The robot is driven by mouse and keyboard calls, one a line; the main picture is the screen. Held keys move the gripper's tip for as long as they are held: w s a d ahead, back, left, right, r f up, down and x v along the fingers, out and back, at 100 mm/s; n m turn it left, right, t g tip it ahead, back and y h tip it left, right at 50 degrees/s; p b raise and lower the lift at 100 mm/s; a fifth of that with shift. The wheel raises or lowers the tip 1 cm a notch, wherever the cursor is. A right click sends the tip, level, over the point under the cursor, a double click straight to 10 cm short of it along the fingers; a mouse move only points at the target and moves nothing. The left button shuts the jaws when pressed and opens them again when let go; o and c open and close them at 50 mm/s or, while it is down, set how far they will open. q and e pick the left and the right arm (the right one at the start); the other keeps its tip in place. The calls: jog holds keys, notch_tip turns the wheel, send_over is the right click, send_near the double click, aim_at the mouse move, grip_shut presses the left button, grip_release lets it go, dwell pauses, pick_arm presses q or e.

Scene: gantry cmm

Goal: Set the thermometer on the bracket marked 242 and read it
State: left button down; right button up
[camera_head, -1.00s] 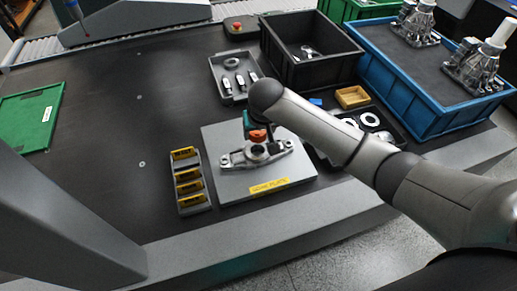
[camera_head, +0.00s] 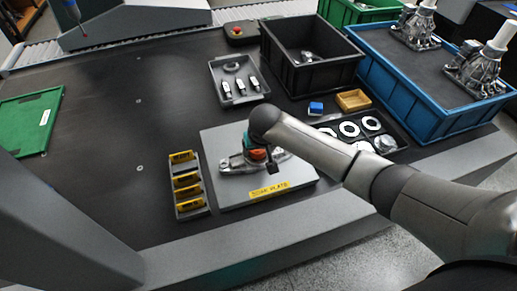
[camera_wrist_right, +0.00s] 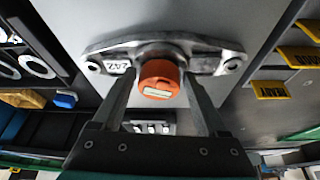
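The bracket (camera_head: 236,165) is a grey metal casting with two bolt ears, lying on the light grey plate (camera_head: 225,191). In the right wrist view the bracket (camera_wrist_right: 205,63) carries a tag that appears to read 242. The thermometer has an orange round head (camera_head: 257,154) with a small pale window; it also shows in the right wrist view (camera_wrist_right: 160,80). My right gripper (camera_wrist_right: 161,85) has its fingers on both sides of the orange head and appears shut on it, over the bracket's middle. Whether the thermometer touches the bracket is hidden. My left gripper is not in view.
A rack with yellow tags (camera_head: 178,213) stands left of the plate. Behind are a parts tray (camera_head: 218,72), a black bin (camera_head: 290,77) and a blue crate (camera_head: 415,98). A ring tray (camera_head: 402,142), blue block (camera_head: 316,108) and small yellow box (camera_head: 352,100) stand right. The table's left middle is clear.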

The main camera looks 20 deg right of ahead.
jog(key=shift+o, duration=1.4)
jog(key=shift+r, duration=0.1)
jog(key=p+v, duration=0.4)
jog(key=v, duration=0.8)
jog(key=shift+s+a, duration=0.1)
